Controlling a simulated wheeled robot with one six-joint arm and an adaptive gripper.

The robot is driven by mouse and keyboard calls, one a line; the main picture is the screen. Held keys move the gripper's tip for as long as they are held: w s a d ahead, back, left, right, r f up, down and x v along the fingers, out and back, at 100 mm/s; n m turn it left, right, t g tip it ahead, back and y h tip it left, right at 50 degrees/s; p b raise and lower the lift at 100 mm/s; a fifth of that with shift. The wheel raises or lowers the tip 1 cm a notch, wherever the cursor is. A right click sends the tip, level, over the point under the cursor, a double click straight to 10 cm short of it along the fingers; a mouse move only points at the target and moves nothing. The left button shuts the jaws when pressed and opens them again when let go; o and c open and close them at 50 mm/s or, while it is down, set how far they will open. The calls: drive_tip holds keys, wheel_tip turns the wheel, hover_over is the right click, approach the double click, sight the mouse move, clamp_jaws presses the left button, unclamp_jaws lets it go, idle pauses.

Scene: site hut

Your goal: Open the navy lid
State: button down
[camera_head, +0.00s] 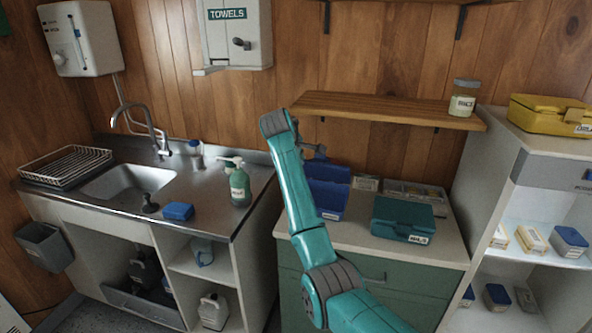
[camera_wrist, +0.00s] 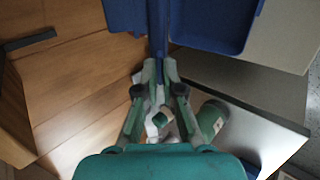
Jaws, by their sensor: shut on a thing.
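The navy box (camera_head: 327,201) stands on the green cabinet's counter, partly behind my arm. Its navy lid (camera_head: 329,171) is raised at the back of the box. My gripper (camera_head: 316,155) is at the lid's upper edge; my arm hides part of the contact. In the wrist view, my gripper (camera_wrist: 158,75) has its fingers closed on the navy lid (camera_wrist: 157,28), seen almost edge-on. The open navy box (camera_wrist: 212,22) shows to the right of the lid there.
A teal case (camera_head: 402,218) and a compartmented tray (camera_head: 415,191) share the counter. A wooden shelf (camera_head: 385,110) with a jar (camera_head: 463,98) overhangs it.

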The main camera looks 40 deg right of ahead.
drive_tip(key=shift+w+d+r, duration=0.25)
drive_tip(key=shift+w+d, duration=0.2)
drive_tip(key=shift+d, duration=0.2)
drive_tip(key=shift+w+d+r, duration=0.2)
drive_tip(key=shift+w+d, duration=0.25)
drive_tip(key=shift+d, duration=0.15)
drive_tip(key=c, duration=1.3)
unclamp_jaws()
drive_tip(key=v, duration=0.4)
drive_tip(key=d+r+v, duration=0.1)
drive_tip(key=v, duration=0.3)
drive_tip(key=w+r+v, duration=0.1)
drive_tip(key=v, duration=0.3)
drive_tip(key=shift+d, duration=0.3)
